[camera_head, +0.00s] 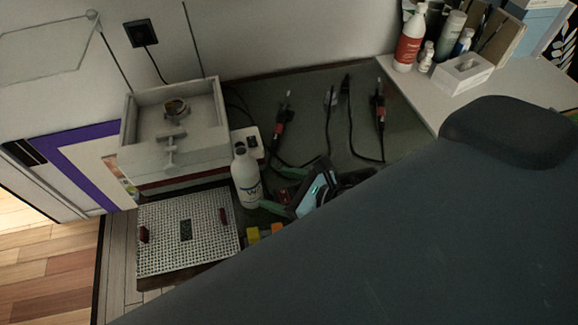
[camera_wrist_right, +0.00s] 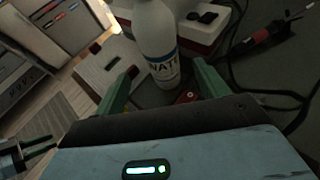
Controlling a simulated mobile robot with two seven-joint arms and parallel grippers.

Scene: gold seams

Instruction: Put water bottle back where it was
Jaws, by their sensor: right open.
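The water bottle (camera_head: 246,180) is white with a blue-and-white label and stands upright in the head view, beside the perforated board and in front of the white box. My right gripper (camera_head: 280,190) is just right of it, open, with green fingers pointing left towards it. In the right wrist view the bottle (camera_wrist_right: 158,38) shows beyond and between the spread green fingers (camera_wrist_right: 163,78), with its top cut off by the frame. I cannot tell whether the fingers touch it. My left gripper is not in the head view.
A perforated board (camera_head: 165,220) lies left of the bottle. Behind it stands a white open box (camera_head: 200,155). Cabled tools with red parts (camera_head: 380,115) hang or lie at the back. More bottles (camera_head: 410,40) stand at back right. A large dark shape hides the lower right.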

